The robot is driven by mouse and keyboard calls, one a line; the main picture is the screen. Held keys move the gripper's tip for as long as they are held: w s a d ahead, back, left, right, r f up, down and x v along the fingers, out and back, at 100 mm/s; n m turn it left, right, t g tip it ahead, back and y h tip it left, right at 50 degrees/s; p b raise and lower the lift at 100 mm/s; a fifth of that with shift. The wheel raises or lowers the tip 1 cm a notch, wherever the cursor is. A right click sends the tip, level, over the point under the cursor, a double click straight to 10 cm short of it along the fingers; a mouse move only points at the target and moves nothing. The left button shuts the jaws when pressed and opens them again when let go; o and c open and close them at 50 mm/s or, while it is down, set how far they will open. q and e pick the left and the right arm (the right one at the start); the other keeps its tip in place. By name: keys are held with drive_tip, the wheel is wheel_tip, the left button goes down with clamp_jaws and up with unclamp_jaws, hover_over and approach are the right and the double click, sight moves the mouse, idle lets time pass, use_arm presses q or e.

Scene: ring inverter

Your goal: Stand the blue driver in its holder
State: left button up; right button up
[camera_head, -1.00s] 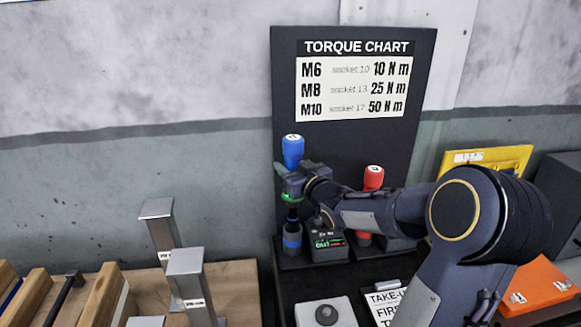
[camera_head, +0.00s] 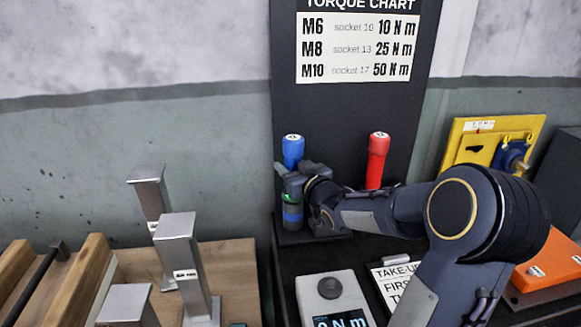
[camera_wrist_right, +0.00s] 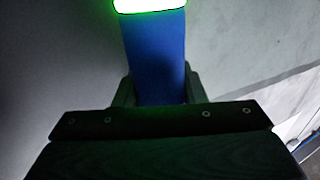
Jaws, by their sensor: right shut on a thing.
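The blue driver (camera_head: 292,150) stands upright in front of the dark chart board, its rounded blue handle top showing above my right gripper (camera_head: 291,182). The gripper is shut on it; a green lit ring shows at the grip. In the right wrist view the blue handle (camera_wrist_right: 155,60) lies between the fingers, with the green glow at its far end. The blue holder cup (camera_head: 291,216) is directly below the gripper, in line with the driver. The driver's lower end is hidden, so I cannot tell how deep it sits. My left gripper is out of view.
A red driver (camera_head: 377,160) stands upright to the right, behind my right forearm. A grey tester with a knob (camera_head: 330,290) and a card lie in front. Silver posts (camera_head: 185,265) stand left. A yellow panel (camera_head: 480,145) and orange case (camera_head: 540,265) are right.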

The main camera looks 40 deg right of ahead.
drive_tip(key=shift+f+b, duration=0.35)
drive_tip(key=shift+b, duration=0.05)
idle(0.7)
drive_tip(key=o, duration=1.2)
drive_tip(key=shift+f, duration=0.25)
drive_tip(key=s+a, duration=0.1)
drive_tip(key=s, duration=0.6)
drive_tip(key=shift+s+r, duration=0.2)
drive_tip(key=shift+s, duration=0.2)
